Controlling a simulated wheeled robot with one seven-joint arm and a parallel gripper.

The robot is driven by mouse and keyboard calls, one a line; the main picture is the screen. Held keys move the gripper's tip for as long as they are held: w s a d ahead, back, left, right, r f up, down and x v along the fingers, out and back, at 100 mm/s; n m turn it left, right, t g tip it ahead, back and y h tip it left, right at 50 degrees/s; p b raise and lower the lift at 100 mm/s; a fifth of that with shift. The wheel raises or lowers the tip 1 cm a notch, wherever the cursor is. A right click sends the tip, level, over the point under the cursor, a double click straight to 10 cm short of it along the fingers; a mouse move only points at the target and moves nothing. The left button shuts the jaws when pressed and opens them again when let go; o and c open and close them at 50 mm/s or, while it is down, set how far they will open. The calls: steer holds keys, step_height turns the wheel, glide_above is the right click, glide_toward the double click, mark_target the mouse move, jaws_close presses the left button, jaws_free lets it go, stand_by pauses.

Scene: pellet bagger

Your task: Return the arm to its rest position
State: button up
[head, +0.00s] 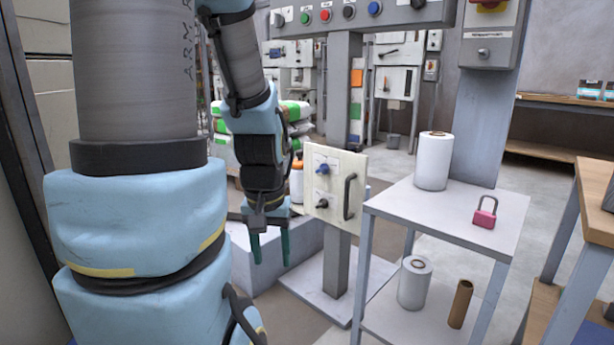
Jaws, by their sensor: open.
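My arm, blue and grey, fills the left side of the head view, with its forearm hanging downward. My gripper (270,245) points down with its two dark green fingers apart and nothing between them. It hangs just left of a cream panel (334,185) with a black handle, two knobs and a post behind it. The gap in depth between gripper and panel is hard to judge.
A grey shelf stand (505,212) at right carries a white roll (433,161) and a pink padlock (485,212). Its lower shelf holds another white roll (414,283) and a brown tube (460,303). A button panel (360,16) spans the top. A wooden table (595,195) stands far right.

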step_height(320, 180, up, 34)
steer(key=p, duration=3.2)
steer(key=shift+r+p, duration=0.25)
steer(key=shift+p, duration=0.1)
